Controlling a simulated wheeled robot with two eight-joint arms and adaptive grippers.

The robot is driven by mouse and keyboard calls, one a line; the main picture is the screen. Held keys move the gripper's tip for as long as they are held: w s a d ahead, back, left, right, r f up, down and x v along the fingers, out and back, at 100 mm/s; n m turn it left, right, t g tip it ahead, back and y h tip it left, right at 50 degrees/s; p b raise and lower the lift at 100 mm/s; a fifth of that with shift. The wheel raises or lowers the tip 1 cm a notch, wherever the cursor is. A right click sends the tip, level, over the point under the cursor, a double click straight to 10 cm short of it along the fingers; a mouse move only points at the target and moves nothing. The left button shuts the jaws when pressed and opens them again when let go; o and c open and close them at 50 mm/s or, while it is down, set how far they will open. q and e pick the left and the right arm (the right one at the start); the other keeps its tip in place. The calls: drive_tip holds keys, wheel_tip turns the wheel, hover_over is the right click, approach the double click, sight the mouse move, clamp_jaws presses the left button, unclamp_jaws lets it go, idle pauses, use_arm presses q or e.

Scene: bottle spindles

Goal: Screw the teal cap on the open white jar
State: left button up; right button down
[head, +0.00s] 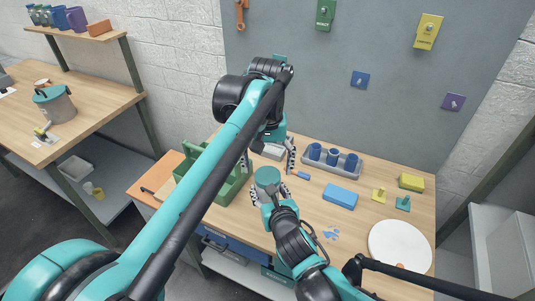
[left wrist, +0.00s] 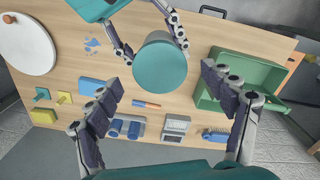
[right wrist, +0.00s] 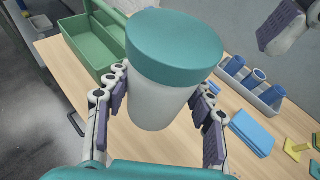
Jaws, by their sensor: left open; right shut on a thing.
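The white jar (right wrist: 155,100) is held upright above the table in my right gripper (right wrist: 160,112), whose fingers are closed on both its sides. The teal cap (right wrist: 175,47) sits over the jar's mouth; how tightly it is threaded cannot be seen. The cap's round top also shows in the head view (head: 267,176) and the left wrist view (left wrist: 160,66). My left gripper (left wrist: 164,92) is open and empty above the cap, its fingers spread wide and apart from it. One left finger shows at the upper right of the right wrist view.
A green open tote (head: 232,188) stands left of the jar. A grey rack with blue cups (head: 335,160) is behind and to the right. A blue box (head: 340,196), a yellow block (head: 411,182) and a white round plate (head: 400,245) lie on the table's right side.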

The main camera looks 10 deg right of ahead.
use_arm(q)
drive_tip(key=shift+f, duration=1.15)
drive_tip(key=c, duration=1.3)
drive_tip(key=shift+c, duration=0.2)
drive_tip(key=o, duration=1.3)
drive_tip(key=shift+o, duration=0.2)
drive_tip(key=shift+r, duration=0.15)
